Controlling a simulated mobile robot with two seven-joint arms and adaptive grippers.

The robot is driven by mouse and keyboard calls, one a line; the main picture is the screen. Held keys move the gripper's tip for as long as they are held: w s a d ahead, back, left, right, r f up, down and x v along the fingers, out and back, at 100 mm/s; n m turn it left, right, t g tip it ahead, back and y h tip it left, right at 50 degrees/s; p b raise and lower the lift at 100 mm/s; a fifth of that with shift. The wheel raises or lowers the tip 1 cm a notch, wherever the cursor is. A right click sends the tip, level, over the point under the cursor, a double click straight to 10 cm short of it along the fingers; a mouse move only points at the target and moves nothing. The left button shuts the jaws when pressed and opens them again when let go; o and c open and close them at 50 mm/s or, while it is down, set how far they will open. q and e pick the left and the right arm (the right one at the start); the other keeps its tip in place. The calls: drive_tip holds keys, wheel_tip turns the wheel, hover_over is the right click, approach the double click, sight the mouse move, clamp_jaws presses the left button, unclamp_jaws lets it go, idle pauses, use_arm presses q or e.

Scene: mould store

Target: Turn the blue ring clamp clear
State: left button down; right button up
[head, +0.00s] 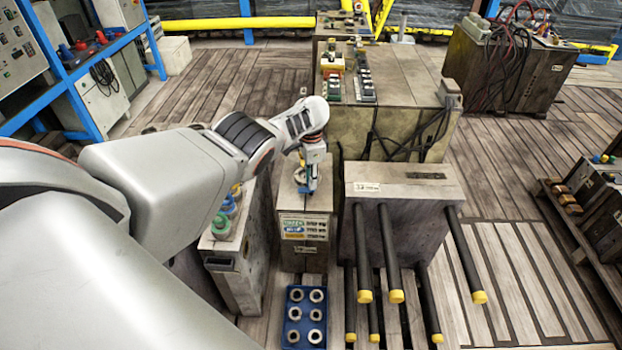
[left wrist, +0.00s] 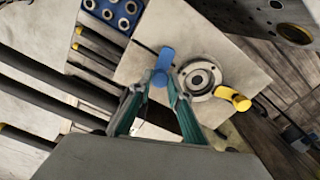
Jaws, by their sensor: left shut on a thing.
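The blue ring clamp (left wrist: 164,60) is a small rounded blue lever beside a round metal ring (left wrist: 199,78) on a pale block top. My left gripper (left wrist: 161,82) has its green-edged fingers closed around the clamp's near end. In the head view the left gripper (head: 310,178) reaches down onto the narrow block (head: 305,205), with a bit of the blue clamp (head: 304,187) showing by the fingertips. A yellow clamp (left wrist: 236,98) sits on the other side of the ring in the wrist view. The ring is hidden in the head view. My right gripper is not in view.
A blue tray (head: 292,341) with several metal rings lies in front of the block. Black rods with yellow caps (head: 365,296) jut from the grey block (head: 425,196) at right. Green and blue round pieces (head: 221,224) stand on a block at left.

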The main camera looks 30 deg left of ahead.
use_arm(q)
drive_tip(key=shift+s+d+f, duration=0.15)
drive_tip(key=shift+f, duration=0.1)
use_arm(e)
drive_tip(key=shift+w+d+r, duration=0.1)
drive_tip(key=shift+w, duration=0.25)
use_arm(q)
drive_tip(key=c, duration=1.9)
unclamp_jaws()
drive_tip(key=shift+r, duration=0.1)
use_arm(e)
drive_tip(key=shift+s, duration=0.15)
use_arm(q)
drive_tip(key=shift+r, duration=0.1)
drive_tip(key=shift+w+r, duration=0.25)
drive_tip(key=shift+r, duration=0.2)
drive_tip(key=shift+s+r, duration=0.1)
drive_tip(key=shift+r, duration=0.85)
wheel_tip(320, 180, up, 9)
drive_tip(key=shift+r, duration=0.1)
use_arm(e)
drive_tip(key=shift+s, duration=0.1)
